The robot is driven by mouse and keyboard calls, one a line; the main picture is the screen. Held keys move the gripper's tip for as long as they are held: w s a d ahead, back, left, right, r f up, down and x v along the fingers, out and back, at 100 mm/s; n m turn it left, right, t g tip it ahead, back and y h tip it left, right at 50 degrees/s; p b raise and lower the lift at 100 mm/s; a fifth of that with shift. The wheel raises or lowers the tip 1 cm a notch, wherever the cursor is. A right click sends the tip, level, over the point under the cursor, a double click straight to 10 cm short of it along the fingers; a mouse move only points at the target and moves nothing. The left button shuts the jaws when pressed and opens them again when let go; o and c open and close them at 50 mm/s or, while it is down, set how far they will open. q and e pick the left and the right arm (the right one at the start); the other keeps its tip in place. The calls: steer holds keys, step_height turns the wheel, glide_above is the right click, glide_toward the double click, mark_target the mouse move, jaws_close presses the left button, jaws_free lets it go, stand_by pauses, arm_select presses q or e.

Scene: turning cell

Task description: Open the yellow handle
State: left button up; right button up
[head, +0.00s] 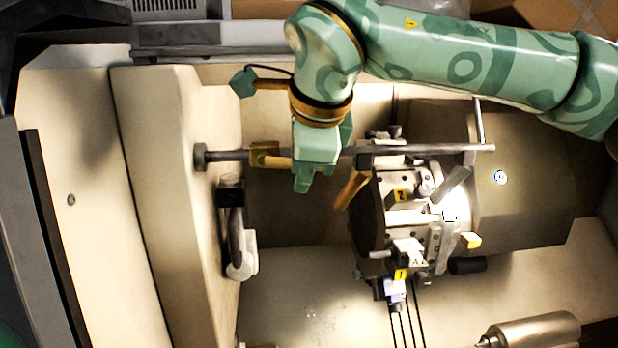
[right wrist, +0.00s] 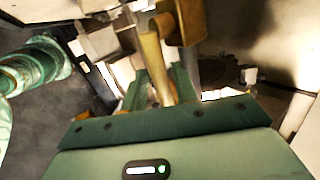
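The yellow handle (head: 275,161) sits on a horizontal metal rod (head: 225,156) at the upper middle of the head view. Its collar rides on the rod, and a yellow bar runs right from it. My right gripper (head: 314,180) is at the right end of this bar and hides part of it. In the right wrist view, the yellow handle (right wrist: 151,50) reaches down between the two fingers of the right gripper (right wrist: 163,85). I cannot tell whether both fingers press on it. My left gripper is in neither view.
A turret (head: 395,215) with tool holders, numbered yellow tags and a second yellow lever (head: 352,188) stands right of the gripper. A curved grey pipe (head: 236,235) is on the cream wall at left. A metal cylinder (head: 530,331) lies at lower right. The chamber's lower middle is fairly clear.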

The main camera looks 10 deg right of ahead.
steer(key=shift+r, duration=0.15)
steer(key=a+f+m+t+y+b, duration=0.45)
steer(key=y+b, duration=0.95)
steer(key=b, duration=1.4)
steer(key=s+d+m+g+b, duration=0.1)
steer(key=s+d+m+b, duration=0.1)
steer(key=s+d, duration=0.8)
steer(key=w+d+f+m+t+y, duration=0.1)
steer(key=w+f+m+t, duration=0.3)
steer(key=w+f+m, duration=0.5)
steer(key=w+d+f+m+t+y, duration=0.1)
steer(key=w+d+f+m+t, duration=0.2)
steer(key=w+f+m, duration=0.5)
step_height(320, 180, down, 8)
steer(key=shift+w+d+r+m+t+p, duration=0.1)
steer(key=shift+w+d+m+t+p, duration=0.1)
steer(key=shift+w+m+t+p, duration=0.25)
steer(key=shift+c, duration=0.3)
